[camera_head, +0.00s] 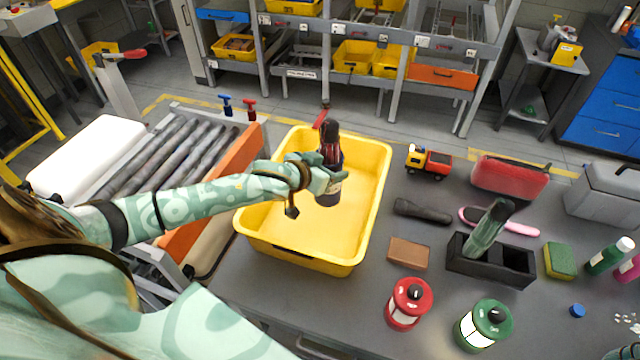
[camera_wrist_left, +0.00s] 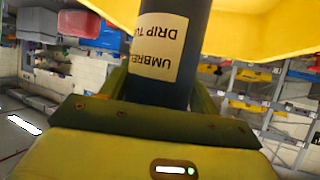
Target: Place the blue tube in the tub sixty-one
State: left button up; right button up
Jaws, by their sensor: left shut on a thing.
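The blue tube (camera_head: 329,193) is dark blue, with a pale label and a dark-handled red item standing in its top. My left gripper (camera_head: 322,180) is shut on it and holds it upright over the yellow tub (camera_head: 265,250). In the left wrist view the tube (camera_wrist_left: 198,45) stands between the fingers, its label reading partly "UMBRE… DRIP TU…". The yellow tub also shows there (camera_wrist_left: 260,30). The tub looks empty, and no number on it can be read. The gap between the tube's base and the tub floor is hard to judge.
A roller conveyor (camera_head: 170,155) lies left of the tub.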

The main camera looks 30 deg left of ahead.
pick_arm(q)
jog(key=f, duration=0.1)
jog(key=w+a+f, duration=0.1)
jog(key=a+f+b, duration=0.1)
jog(key=f, duration=0.1)
jog(key=shift+w+a, duration=0.2)
jog(key=shift+w, duration=0.05)
jog(key=f, duration=0.2)
jog(key=f+b, duration=0.1)
jog(key=f, duration=0.1)
jog(key=shift+w+a, duration=0.2)
jog(key=shift+a, duration=0.2)
pick_arm(e)
jog(key=f, duration=0.1)
jog(key=a+f, duration=0.1)
jog(key=f, duration=0.1)
jog(key=shift+s, duration=0.2)
pick_arm(q)
jog(key=shift+f, duration=0.1)
pick_arm(e)
jog(key=shift+d, duration=0.1)
pick_arm(q)
jog(key=shift+f+b, duration=0.15)
jog(key=shift+b, duration=0.15)
jog(key=o, duration=1.1)
jog(key=shift+s, duration=0.1)
pick_arm(e)
jog(key=shift+d, duration=0.2)
